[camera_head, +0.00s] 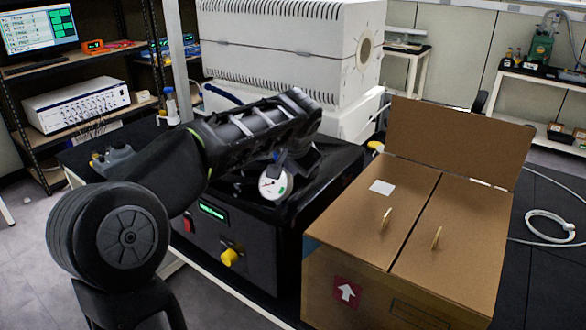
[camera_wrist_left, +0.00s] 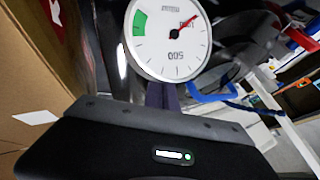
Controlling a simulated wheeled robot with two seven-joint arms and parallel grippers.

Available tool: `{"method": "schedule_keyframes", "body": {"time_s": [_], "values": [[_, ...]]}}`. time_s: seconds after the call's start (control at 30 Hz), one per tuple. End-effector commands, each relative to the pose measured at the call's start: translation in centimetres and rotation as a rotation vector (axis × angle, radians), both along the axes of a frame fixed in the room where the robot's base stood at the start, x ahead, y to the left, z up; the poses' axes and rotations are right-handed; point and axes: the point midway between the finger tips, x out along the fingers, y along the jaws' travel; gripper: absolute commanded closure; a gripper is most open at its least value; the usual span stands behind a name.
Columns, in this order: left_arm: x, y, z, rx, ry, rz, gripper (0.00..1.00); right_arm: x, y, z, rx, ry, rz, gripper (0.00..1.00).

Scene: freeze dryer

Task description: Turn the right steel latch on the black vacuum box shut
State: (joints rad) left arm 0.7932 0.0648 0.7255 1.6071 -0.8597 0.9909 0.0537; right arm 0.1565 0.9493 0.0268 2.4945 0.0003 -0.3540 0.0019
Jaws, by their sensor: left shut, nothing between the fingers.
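The black vacuum box (camera_head: 245,250) stands on the bench in the middle of the head view, with a green display, a red switch and a yellow knob on its front. A round white pressure gauge (camera_head: 275,183) sits at its upper front; it also fills the top middle of the left wrist view (camera_wrist_left: 165,45). My left arm reaches over the box from the left. My left gripper (camera_wrist_left: 163,95) is shut and empty, its fingers just in front of the gauge in the wrist view. I cannot make out the right steel latch; my arm covers much of the box top. My right gripper is not in view.
A large white vented unit (camera_head: 280,50) stands behind. A shelf with a monitor (camera_head: 38,30) and a white instrument (camera_head: 75,103) is at left.

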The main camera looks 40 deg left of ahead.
Motion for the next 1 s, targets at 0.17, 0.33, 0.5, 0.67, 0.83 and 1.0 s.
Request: {"method": "schedule_keyframes", "body": {"time_s": [0.17, 0.33, 0.5, 0.67, 0.83, 1.0], "values": [[-0.4, 0.8, -0.1, 0.001, -0.003, 0.000, 1.00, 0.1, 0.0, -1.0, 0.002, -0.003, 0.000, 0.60], [-0.6, 1.5, 0.0, 0.000, -0.001, 0.001, 1.00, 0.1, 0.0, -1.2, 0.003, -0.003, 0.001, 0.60], [-0.6, 1.6, 0.0, 0.000, 0.000, 0.002, 1.00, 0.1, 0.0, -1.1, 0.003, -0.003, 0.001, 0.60], [-0.6, 1.6, 0.0, 0.000, -0.001, 0.001, 1.00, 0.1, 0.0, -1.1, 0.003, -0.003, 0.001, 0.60], [-1.1, 1.1, 0.9, 0.003, -0.003, 0.000, 1.00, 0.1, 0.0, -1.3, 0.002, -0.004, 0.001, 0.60], [-2.2, 0.1, 3.0, 0.003, -0.005, 0.001, 1.00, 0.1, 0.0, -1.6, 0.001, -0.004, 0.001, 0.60]]}}
